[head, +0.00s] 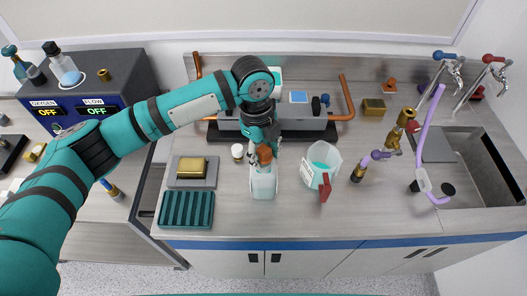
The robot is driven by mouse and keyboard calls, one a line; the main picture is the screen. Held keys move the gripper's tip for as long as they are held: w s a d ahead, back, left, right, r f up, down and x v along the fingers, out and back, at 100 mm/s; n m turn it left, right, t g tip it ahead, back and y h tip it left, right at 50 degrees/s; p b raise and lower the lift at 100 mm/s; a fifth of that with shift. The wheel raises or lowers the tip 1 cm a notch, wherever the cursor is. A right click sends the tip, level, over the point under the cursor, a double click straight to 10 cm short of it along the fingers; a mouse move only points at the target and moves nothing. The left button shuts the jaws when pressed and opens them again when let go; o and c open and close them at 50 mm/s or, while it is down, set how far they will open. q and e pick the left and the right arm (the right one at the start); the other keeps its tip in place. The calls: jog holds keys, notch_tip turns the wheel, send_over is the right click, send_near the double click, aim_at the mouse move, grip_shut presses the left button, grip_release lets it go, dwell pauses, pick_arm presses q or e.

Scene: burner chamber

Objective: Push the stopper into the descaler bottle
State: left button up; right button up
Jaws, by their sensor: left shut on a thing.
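The descaler bottle (264,184), clear with pale teal contents, stands upright on the steel counter near the middle of the head view. The brown stopper (264,153) is at the top of the bottle, directly above its neck. My left gripper (265,146) comes down from above and is shut on the stopper. The gripper partly hides the stopper, and I cannot tell how far the stopper sits in the neck. My right gripper is not in view.
A jug with teal liquid and a red handle (325,187) stands close right of the bottle. A small white-topped jar (238,151) is at its left. A ribbed teal tray (187,221) lies front left. A sink (468,168) is at the right. The counter front is clear.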

pick_arm(q)
jog(key=shift+p, duration=0.3)
jog(key=shift+f, duration=0.4)
jog(key=o, duration=0.9)
